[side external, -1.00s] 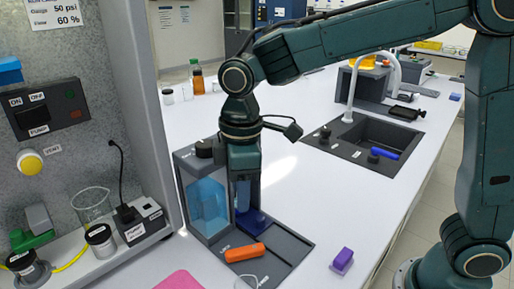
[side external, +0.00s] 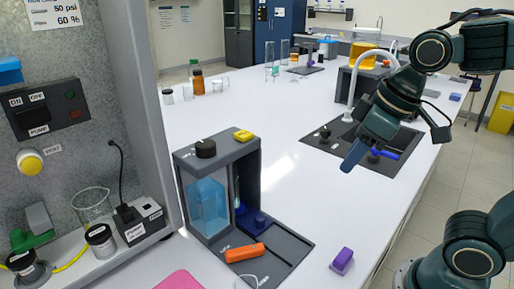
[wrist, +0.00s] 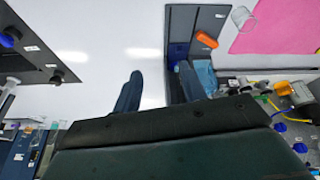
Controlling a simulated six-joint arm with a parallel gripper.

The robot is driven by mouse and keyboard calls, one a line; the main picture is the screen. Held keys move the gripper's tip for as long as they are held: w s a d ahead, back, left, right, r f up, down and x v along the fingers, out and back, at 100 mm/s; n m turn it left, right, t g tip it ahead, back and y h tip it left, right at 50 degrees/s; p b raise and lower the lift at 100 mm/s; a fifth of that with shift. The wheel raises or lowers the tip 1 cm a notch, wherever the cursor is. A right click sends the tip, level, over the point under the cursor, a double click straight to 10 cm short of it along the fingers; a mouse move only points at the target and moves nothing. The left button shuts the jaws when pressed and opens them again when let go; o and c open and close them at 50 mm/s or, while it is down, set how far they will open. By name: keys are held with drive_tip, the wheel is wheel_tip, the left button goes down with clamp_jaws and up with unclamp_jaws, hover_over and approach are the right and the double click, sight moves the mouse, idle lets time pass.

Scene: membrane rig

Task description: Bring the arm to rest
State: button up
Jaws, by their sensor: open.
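My gripper (side external: 356,152) hangs in the air near the sink in the side external view, tilted down and to the left. In the wrist view my gripper (wrist: 158,86) shows two blue fingers spread apart, with only white bench seen between them. It is open and empty. The membrane rig (side external: 248,185), a dark frame with a blue tank (side external: 208,207), stands on the bench to the left, well apart from my gripper. An orange piece (side external: 245,253) lies on the rig's base, and it also shows in the wrist view (wrist: 206,39).
The sink (side external: 400,150) with its white tap (side external: 352,90) lies below and around my gripper. A blue object (side external: 385,154) lies there. A purple block (side external: 342,260) sits near the bench's front edge. The pump panel (side external: 45,108) stands at the left. The bench (side external: 300,215) between is clear.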

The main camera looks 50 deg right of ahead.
drive_tip(key=shift+s+d+f+m+t, duration=0.2)
drive_tip(key=shift+s+d+m, duration=0.25)
drive_tip(key=shift+s, duration=0.3)
drive_tip(key=shift+s+d+f+m+t, duration=0.25)
drive_tip(key=shift+s+d+m, duration=0.15)
drive_tip(key=shift+s, duration=0.4)
drive_tip(key=shift+s+d+f+m+t, duration=0.2)
drive_tip(key=shift+s+d+m, duration=0.2)
drive_tip(key=shift+s, duration=0.35)
